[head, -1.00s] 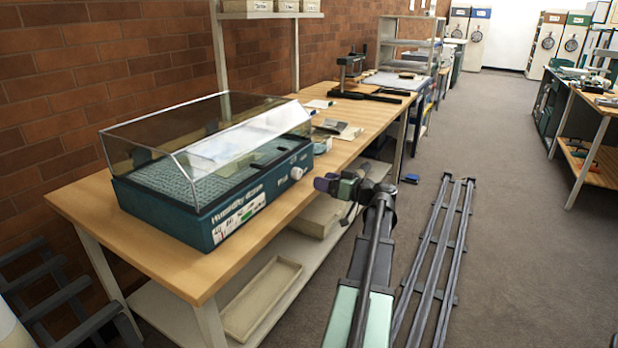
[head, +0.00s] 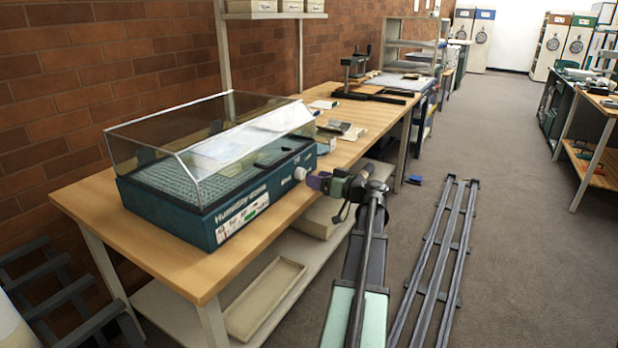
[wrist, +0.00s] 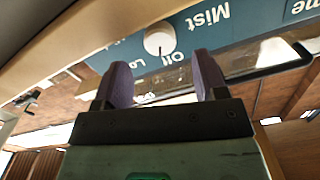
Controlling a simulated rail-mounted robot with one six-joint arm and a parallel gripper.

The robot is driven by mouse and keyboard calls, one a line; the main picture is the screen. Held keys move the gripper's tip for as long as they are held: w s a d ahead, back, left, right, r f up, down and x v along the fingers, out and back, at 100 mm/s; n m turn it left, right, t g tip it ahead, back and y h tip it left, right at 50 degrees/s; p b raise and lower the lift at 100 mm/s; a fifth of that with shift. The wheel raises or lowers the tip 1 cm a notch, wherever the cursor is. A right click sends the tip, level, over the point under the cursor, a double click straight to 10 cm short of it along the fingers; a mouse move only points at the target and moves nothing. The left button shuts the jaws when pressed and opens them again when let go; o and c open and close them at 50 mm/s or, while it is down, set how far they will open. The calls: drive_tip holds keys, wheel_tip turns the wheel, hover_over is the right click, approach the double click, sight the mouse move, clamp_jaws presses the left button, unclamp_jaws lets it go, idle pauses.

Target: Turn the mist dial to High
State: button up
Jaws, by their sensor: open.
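The mist dial is a round white knob (head: 300,173) on the front panel of the teal humidity box (head: 235,228), which has a clear lid and stands on the wooden bench. In the wrist view the dial (wrist: 160,38) sits upside down beside the words "Mist", "Off" and a partly hidden label starting "Lo". A High label is not visible there. My gripper (wrist: 163,85) has two purple fingers, spread apart with nothing between them. The dial is just beyond the fingertips, a little left of their middle. In the head view my gripper (head: 313,181) is close to the dial; contact cannot be told.
The wooden bench (head: 88,203) has a lower shelf with a shallow tray (head: 262,300). Small items and a press (head: 355,72) stand farther along the bench. Floor rails (head: 440,250) run to the right of my arm, with open floor beyond.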

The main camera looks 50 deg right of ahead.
sight(303, 175)
drive_tip(key=w, duration=0.4)
drive_tip(key=shift+w+a, duration=0.15)
drive_tip(key=c, duration=0.9)
drive_tip(key=shift+c, duration=0.2)
